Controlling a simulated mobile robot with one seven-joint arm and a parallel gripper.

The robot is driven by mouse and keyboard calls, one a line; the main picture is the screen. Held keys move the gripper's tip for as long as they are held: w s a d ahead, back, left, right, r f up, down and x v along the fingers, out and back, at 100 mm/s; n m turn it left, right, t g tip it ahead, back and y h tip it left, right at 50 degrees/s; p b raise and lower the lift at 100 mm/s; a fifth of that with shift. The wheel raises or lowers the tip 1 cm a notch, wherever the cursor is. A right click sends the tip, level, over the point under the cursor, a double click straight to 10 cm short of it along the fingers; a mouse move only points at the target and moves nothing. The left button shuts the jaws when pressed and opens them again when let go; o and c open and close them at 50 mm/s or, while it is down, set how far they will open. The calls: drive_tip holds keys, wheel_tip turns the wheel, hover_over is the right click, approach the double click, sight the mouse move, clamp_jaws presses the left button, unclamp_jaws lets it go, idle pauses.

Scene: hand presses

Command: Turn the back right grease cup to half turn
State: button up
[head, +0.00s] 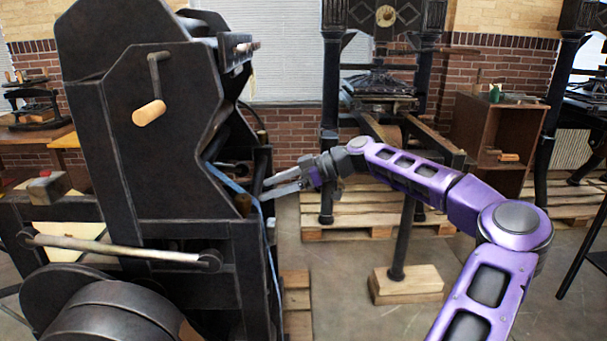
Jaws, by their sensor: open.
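A large black press (150,150) fills the left of the head view. A small brown cylinder (243,205) stands on the ledge at its right side. It may be a grease cup, but I cannot tell which one, and no turn mark can be read. My gripper (264,190) is open and points left, with its fingertips just right of and slightly above this cylinder. The fingers look empty. I cannot tell from this one view whether they touch the press. The inner recess of the press is mostly dark and hidden.
A blue strap (236,186) runs down the press's right side close to the fingers. A wooden-handled crank (149,113) sticks out of its side. Another press (385,85) stands behind my arm on pallets (350,222). Bare floor (345,305) lies right of the near press.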

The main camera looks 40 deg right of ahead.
drive_tip(key=v, duration=0.9)
drive_tip(key=shift+p, duration=0.3)
drive_tip(key=m+g+h+p, duration=0.1)
drive_tip(key=g+h+p, duration=0.35)
drive_tip(key=h, duration=0.25)
approach(243, 197)
drive_tip(key=shift+g, duration=0.45)
drive_tip(key=b+x, duration=0.1)
drive_tip(key=x, duration=0.2)
drive_tip(key=b+x, duration=0.1)
drive_tip(key=x, duration=0.2)
drive_tip(key=w+b+x, duration=0.1)
drive_tip(key=x, duration=0.2)
drive_tip(key=shift+r, duration=0.15)
